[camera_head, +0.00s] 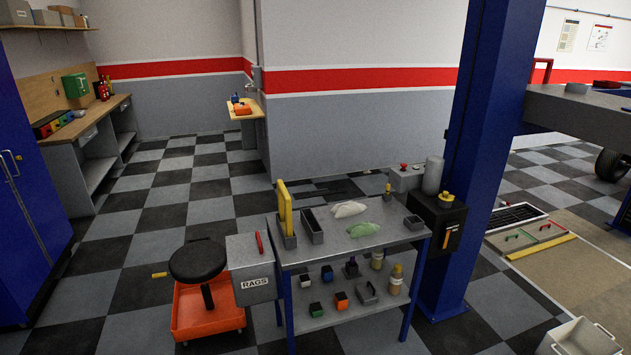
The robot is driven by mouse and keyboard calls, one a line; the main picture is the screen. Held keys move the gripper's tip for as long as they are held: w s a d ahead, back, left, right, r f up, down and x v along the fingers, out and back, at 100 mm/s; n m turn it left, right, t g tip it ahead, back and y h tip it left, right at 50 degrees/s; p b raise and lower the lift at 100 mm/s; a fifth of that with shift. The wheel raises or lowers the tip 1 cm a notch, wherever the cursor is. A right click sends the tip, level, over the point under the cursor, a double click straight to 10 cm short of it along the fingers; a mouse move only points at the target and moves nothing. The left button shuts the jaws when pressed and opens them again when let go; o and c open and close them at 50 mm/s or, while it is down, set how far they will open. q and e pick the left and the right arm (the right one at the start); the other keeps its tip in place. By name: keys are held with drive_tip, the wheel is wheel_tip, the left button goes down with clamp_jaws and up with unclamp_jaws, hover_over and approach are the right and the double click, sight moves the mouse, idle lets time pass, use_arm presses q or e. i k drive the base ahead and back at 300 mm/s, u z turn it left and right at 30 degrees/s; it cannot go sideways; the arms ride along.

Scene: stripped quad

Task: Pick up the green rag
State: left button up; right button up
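The green rag (364,230) lies crumpled on the grey top of a metal work cart (334,257) in the middle of the view. A white rag (348,209) lies just behind it, slightly to the left, close to it. Neither of my grippers shows in the head view.
A box marked RAGS (254,282) hangs at the left side. A stool (198,262) and a blue post (470,160) flank the cart.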

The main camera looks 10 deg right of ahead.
sight(364, 227)
drive_tip(key=i, duration=0.75)
drive_tip(key=z, duration=1.85)
drive_tip(key=i, duration=2.4)
drive_tip(key=u, duration=2.3)
